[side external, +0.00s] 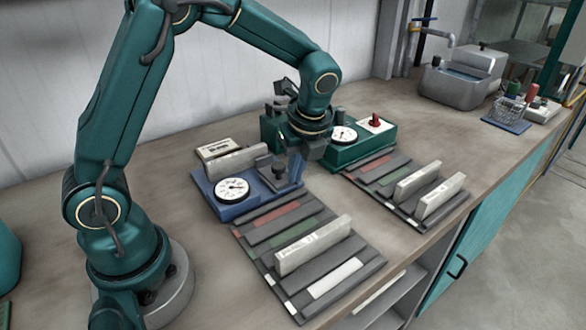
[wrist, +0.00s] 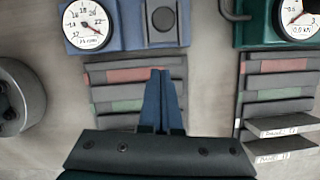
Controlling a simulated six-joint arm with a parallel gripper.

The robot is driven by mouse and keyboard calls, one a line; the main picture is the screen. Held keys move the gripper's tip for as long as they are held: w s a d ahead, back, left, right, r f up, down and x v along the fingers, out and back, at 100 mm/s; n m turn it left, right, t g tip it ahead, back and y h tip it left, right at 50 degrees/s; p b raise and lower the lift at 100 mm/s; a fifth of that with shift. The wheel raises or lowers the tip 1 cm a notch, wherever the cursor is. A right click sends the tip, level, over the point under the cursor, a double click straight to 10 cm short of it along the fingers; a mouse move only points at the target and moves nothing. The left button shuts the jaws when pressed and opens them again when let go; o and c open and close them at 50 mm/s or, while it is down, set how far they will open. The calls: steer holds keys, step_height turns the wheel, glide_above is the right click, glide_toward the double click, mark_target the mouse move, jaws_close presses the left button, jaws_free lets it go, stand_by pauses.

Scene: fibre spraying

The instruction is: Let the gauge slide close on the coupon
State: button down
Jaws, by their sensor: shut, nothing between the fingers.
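The blue gauge (side external: 222,206) with a white round dial (side external: 232,188) stands on the bench. Its dark knob (side external: 265,165) is at its right. A pale grey coupon (side external: 237,160) stands on edge at the gauge's back; whether the slide touches it I cannot tell. In the wrist view the dial (wrist: 85,25) and knob (wrist: 162,18) show at the top, with the coupon out of view. My gripper (side external: 296,170) is beside the gauge's right end, apart from the knob. Its blue fingers (wrist: 160,75) are together and empty, over the rack in the wrist view.
A dark rack (side external: 260,240) with red and green strips lies in front, holding one upright coupon (side external: 313,245). A second rack (side external: 385,195) holds two coupons. A green force tester (side external: 365,152) with a dial stands behind my gripper. A sink (side external: 460,80) is far right.

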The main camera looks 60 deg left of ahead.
steer(key=a, duration=0.1)
steer(key=a+f, duration=0.1)
steer(key=a, duration=0.1)
steer(key=shift+w+a+f, duration=0.1)
steer(key=shift+w+f, duration=0.1)
steer(key=shift+f, duration=0.1)
steer(key=shift+w+a, duration=0.1)
steer(key=shift+a, duration=0.45)
